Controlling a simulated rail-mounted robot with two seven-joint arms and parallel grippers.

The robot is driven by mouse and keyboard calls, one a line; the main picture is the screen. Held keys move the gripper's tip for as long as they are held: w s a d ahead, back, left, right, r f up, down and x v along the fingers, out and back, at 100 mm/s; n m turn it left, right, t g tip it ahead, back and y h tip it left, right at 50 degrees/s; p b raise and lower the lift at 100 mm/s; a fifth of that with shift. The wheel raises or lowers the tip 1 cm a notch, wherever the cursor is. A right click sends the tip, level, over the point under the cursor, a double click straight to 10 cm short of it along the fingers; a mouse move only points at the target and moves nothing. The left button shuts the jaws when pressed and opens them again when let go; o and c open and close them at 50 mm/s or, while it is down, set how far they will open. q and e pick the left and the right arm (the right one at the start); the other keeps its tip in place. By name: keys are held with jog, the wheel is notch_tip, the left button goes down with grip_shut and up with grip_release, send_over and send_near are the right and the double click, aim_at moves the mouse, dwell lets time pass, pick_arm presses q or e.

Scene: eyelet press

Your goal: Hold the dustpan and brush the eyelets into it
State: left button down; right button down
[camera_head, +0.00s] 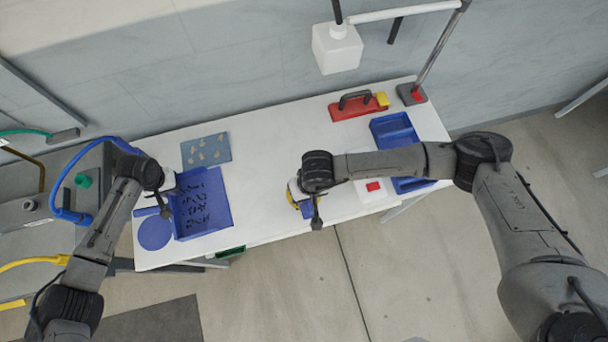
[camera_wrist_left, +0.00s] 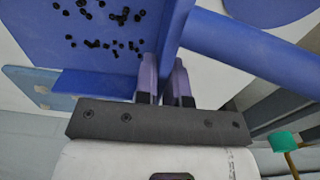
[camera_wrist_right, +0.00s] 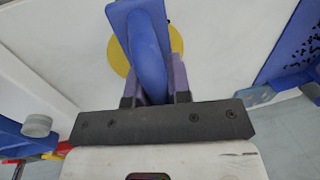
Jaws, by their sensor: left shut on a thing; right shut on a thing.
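The blue dustpan (camera_head: 215,212) lies at the left of the white table, with many black eyelets (camera_head: 190,205) spread on its floor. The eyelets also show in the left wrist view (camera_wrist_left: 100,28). My left gripper (camera_head: 167,187) is shut on the dustpan's raised blue wall, seen between its fingers in the left wrist view (camera_wrist_left: 172,45). My right gripper (camera_head: 308,205) is shut on the blue brush handle (camera_wrist_right: 147,50) over the table's front middle, apart from the dustpan. Bristles are hidden. A yellow round shape (camera_wrist_right: 120,58) shows behind the handle; I cannot tell whether it belongs to the brush.
A blue-grey mat (camera_head: 206,142) with beige pieces lies behind the dustpan. A blue disc (camera_head: 155,232) lies in front-left. A red tool (camera_head: 355,110), a blue tray (camera_head: 390,125) and a white box with a red mark (camera_head: 363,192) stand right.

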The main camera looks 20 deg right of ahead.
jog(key=shift+a, duration=0.1)
jog(key=shift+w+a, duration=0.85)
jog(key=shift+a, duration=2.4)
jog(key=shift+w+a, duration=0.8)
jog(key=shift+a, duration=2.5)
jog(key=shift+w+a, duration=0.85)
jog(key=shift+a, duration=2.4)
jog(key=shift+w+a+r, duration=0.1)
jog(key=shift+w+a, duration=0.05)
jog(key=shift+a, duration=0.55)
jog(key=shift+w+a+r, duration=0.1)
jog(key=shift+w+a, duration=0.1)
jog(key=shift+a, duration=0.45)
jog(key=shift+w+a+r, duration=0.1)
jog(key=shift+w+a, duration=0.05)
jog(key=shift+a, duration=0.55)
jog(key=shift+r, duration=0.1)
jog(key=shift+r, duration=2.9)
pick_arm(q)
jog(key=c, duration=1.1)
grip_release()
jog(key=shift+r, duration=0.1)
